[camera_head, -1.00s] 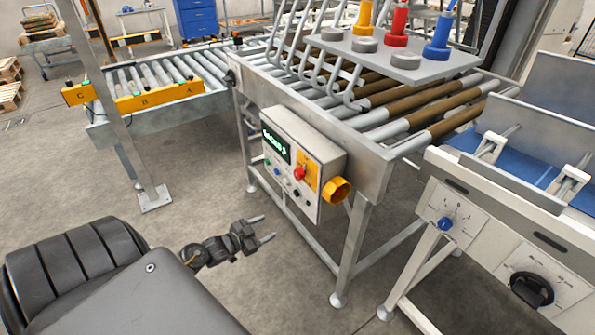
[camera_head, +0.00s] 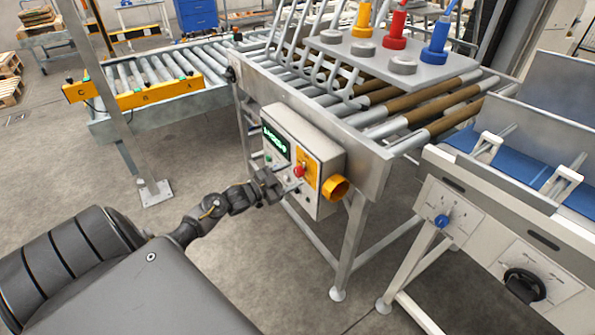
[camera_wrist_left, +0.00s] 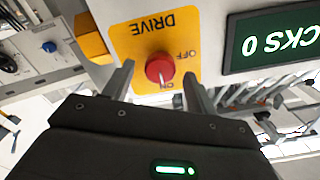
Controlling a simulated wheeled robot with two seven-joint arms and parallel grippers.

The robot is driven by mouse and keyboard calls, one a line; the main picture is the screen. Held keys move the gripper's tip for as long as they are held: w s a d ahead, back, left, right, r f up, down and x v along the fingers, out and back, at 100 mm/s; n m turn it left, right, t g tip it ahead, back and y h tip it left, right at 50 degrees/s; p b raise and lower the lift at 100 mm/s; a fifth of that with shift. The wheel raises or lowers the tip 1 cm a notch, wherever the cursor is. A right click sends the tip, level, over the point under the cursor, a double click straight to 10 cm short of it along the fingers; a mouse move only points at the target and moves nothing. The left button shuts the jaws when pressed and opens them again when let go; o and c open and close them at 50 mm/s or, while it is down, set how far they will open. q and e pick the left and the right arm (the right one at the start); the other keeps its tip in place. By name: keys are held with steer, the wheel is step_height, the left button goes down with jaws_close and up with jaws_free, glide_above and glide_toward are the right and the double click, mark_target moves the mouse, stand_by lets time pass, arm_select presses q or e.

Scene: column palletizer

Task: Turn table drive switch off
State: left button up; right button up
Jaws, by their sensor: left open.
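The drive switch is a red knob (camera_wrist_left: 160,68) on a yellow plate (camera_wrist_left: 135,40) marked DRIVE, OFF and ON, upside down in the left wrist view. A pale mark on the knob seems to point toward ON. In the head view the red knob (camera_head: 300,171) sits on the front of the control box (camera_head: 327,160). My left gripper (camera_head: 290,187) is open in front of the box. In the left wrist view its fingers (camera_wrist_left: 158,72) are on either side of the knob, apart from it. Contact cannot be told. My right gripper is not in view.
A green display (camera_wrist_left: 275,38) is beside the yellow plate. A yellow-orange round part (camera_head: 336,188) sticks out from the box's right side. The roller table (camera_head: 330,112) stands above the box. A white machine with dials (camera_head: 480,235) stands at right.

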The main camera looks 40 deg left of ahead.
mark_target(296, 173)
arm_select(q)
steer(key=shift+x, duration=1.55)
steer(key=c, duration=1)
